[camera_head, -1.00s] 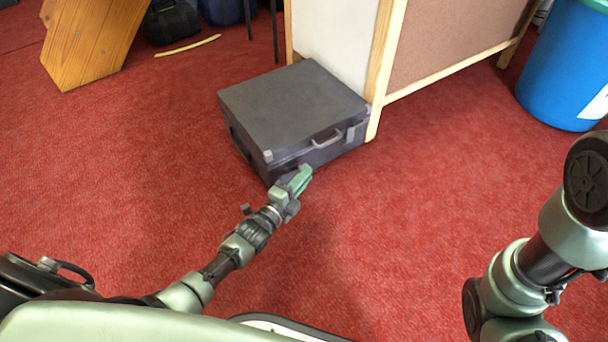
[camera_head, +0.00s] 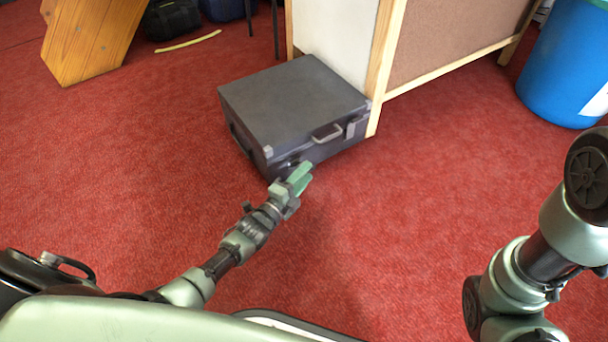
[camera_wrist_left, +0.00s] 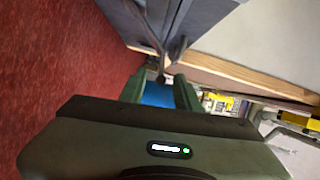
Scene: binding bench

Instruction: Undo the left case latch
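The dark grey case (camera_head: 290,100) lies flat on the red carpet with its lid down. Its carry handle (camera_head: 326,134) is on the front face, with a latch (camera_head: 351,129) to the right of it. The left latch (camera_head: 291,162) is a small, unclear shape near the front left corner, close to my gripper. My left gripper (camera_head: 301,178) is just in front of that part. In the left wrist view its two fingers (camera_wrist_left: 160,92) stand apart. The case (camera_wrist_left: 195,18) is just beyond them. I cannot tell whether a finger touches the latch. My right gripper is out of view.
A wood-framed cabinet (camera_head: 382,70) stands directly behind and right of the case. A blue bin (camera_head: 560,70) is at the far right, and a wooden leg (camera_head: 92,40) at upper left. A yellow strip (camera_head: 188,43) lies on the carpet. Open carpet surrounds the case's left and front.

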